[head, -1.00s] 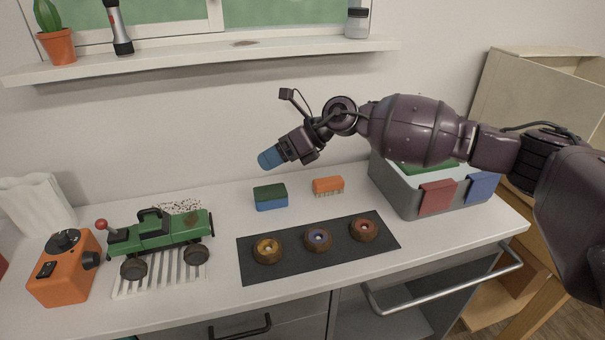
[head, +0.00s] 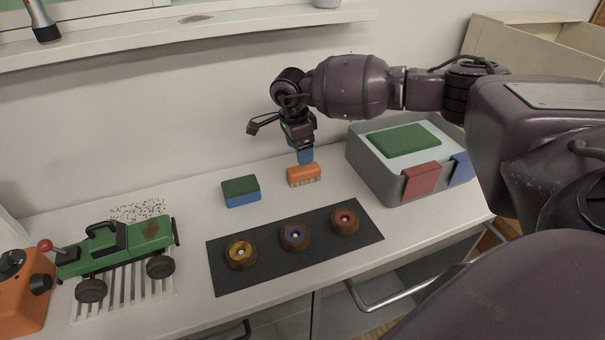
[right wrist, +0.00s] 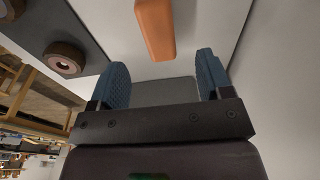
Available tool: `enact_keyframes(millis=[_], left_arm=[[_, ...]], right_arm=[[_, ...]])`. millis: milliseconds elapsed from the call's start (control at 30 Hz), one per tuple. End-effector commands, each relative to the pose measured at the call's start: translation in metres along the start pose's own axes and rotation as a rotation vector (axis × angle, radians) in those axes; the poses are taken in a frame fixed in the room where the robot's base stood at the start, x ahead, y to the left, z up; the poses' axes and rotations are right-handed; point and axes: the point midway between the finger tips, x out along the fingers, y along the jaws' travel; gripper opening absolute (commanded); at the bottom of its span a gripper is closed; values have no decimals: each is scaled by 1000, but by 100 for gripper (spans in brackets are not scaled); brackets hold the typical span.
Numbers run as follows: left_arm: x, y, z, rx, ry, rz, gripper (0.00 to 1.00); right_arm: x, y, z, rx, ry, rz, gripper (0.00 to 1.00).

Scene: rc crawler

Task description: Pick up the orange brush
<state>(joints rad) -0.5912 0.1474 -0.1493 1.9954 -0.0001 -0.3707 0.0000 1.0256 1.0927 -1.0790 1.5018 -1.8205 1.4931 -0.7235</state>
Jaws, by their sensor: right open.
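The orange brush (head: 304,176) lies on the white counter with its pale bristles showing along its lower side. My right gripper (head: 305,157) points down just above and behind it in the head view. In the right wrist view the brush (right wrist: 155,28) shows ahead of the two blue fingertips of my open right gripper (right wrist: 162,80), roughly in line with the gap between them. Nothing is between the fingers. My left gripper is in neither view.
A green and blue sponge (head: 241,191) lies left of the brush. A dark mat (head: 262,278) with three round brown wheels is in front. A grey bin (head: 375,178) with cloths on its rim stands right. A green crawler (head: 119,247) stands at left.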

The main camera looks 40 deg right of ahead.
Motion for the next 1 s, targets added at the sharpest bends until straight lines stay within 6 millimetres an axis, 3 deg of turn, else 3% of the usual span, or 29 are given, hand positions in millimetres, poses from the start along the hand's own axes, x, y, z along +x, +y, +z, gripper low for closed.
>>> enact_keyframes(millis=[200, 467, 733, 1000], left_arm=[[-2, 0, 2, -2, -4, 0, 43], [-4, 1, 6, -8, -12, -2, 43], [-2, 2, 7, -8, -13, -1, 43], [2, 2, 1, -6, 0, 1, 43]], right_arm=[[32, 1, 0, 0, -1, 3, 72], [47, 1, 0, 1, -2, 2, 72], [83, 2, 0, 1, -3, 2, 72], [88, 2, 0, 1, -3, 1, 72]])
